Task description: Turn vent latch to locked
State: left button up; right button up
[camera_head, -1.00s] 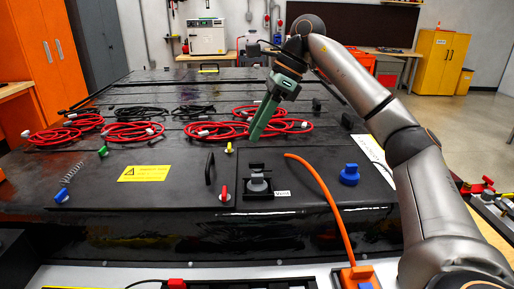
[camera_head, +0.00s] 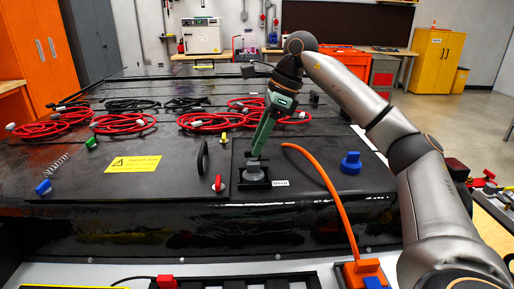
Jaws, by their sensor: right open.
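The vent latch (camera_head: 253,171) is a grey knob on a black square base, set on the dark pack lid near its front edge. A small white label (camera_head: 280,183) reading "Vent" sits just to its right. My right gripper (camera_head: 256,155) comes down from above with its green fingers pointing at the top of the knob. It is open, and its tips are at or just above the knob; I cannot tell whether they touch it. The fingers overlap in this view, so the gap between them is hidden. My left gripper is not in view.
A black handle (camera_head: 202,157) and a red-topped peg (camera_head: 218,184) stand left of the latch. An orange cable (camera_head: 328,193) arcs up on its right, with a blue knob (camera_head: 350,164) beyond. Coiled red cables (camera_head: 207,121) lie behind.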

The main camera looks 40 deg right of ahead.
jog(key=shift+w+a+f, duration=0.1)
jog(key=shift+a+f, duration=0.05)
jog(key=shift+f, duration=0.35)
grip_shut()
dwell(0.3)
